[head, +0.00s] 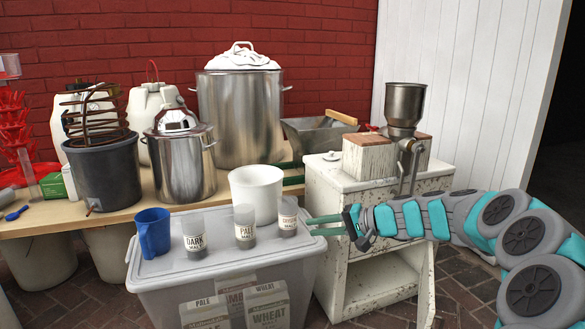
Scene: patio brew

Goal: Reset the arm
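My arm reaches in from the right edge of the head view and points left. My gripper (310,226) is at its end, with two thin green fingers spread apart and nothing seen between them. The fingertips are just right of a small labelled malt jar (288,222) on the lid of a clear storage bin (210,268). I cannot tell how far the tips are from the jar in depth. The gripper's wrist is in front of a worn white cabinet (335,185).
A PALE jar (244,236), a DARK jar (194,243), a blue jug (153,235) and a white bucket (257,190) stand nearby. A grain mill (404,108) sits on the cabinet. Brick floor (465,290) shows at lower right.

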